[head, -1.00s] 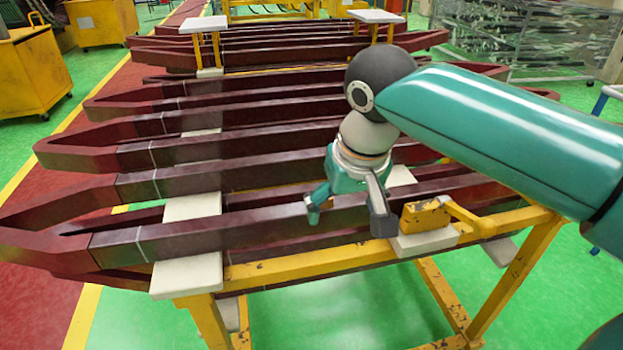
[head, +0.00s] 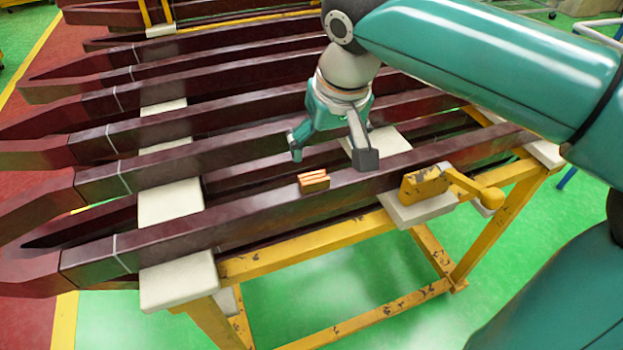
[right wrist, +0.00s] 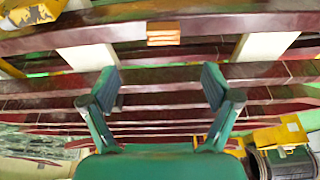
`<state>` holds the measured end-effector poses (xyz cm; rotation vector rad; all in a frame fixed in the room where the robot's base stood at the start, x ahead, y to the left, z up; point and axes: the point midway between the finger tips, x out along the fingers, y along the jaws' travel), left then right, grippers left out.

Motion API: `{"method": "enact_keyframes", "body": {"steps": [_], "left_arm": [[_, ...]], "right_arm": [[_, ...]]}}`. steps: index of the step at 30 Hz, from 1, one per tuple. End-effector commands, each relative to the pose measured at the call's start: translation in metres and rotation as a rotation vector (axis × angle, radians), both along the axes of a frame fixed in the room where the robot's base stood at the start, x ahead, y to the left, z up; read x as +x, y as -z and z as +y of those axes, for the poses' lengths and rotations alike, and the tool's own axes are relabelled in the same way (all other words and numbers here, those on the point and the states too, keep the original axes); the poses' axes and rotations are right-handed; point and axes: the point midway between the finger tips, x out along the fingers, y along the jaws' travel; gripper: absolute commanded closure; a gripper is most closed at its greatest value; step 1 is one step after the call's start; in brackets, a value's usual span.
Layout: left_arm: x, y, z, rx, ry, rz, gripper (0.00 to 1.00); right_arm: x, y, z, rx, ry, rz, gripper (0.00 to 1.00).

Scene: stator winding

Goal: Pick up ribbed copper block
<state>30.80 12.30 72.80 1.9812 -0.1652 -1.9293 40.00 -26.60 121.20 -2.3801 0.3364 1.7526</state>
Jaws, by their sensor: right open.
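The ribbed copper block (head: 313,181) is a small orange-brown piece with bright ridges on top. It rests on the nearest dark red bar (head: 235,221). In the right wrist view the block (right wrist: 163,34) lies near the top edge, beyond and between the open fingers. My right gripper (head: 332,157) is open and empty, above and behind the block in the head view, apart from it. In the right wrist view its two fingers (right wrist: 160,88) are spread wide. My left gripper is not in view.
Several long dark red bars lie side by side on white pads (head: 180,281) over a yellow frame (head: 300,249). A yellow clamp with a knob (head: 425,186) stands right of the block. Green floor (head: 330,290) is clear in front.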

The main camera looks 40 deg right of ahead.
Motion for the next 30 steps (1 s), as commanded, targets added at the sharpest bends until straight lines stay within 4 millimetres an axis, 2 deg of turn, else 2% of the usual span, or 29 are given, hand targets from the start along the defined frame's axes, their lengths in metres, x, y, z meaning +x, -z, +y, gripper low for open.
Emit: {"method": "enact_keyframes", "body": {"steps": [3, 9, 17, 24, 30], "left_arm": [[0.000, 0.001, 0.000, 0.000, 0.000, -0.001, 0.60], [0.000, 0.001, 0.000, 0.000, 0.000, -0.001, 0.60], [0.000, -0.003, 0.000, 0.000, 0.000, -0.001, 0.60], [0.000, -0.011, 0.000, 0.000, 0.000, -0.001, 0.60], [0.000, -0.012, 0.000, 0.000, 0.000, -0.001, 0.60]], "right_arm": [[0.007, 0.027, -0.002, -0.002, 0.000, 0.006, 0.12], [0.017, 0.056, -0.004, -0.001, -0.002, 0.003, 0.12], [0.023, 0.070, -0.004, 0.000, -0.003, 0.003, 0.12], [0.036, 0.101, -0.005, -0.001, -0.003, 0.004, 0.12], [0.040, 0.112, -0.005, 0.000, -0.004, 0.001, 0.12]]}}
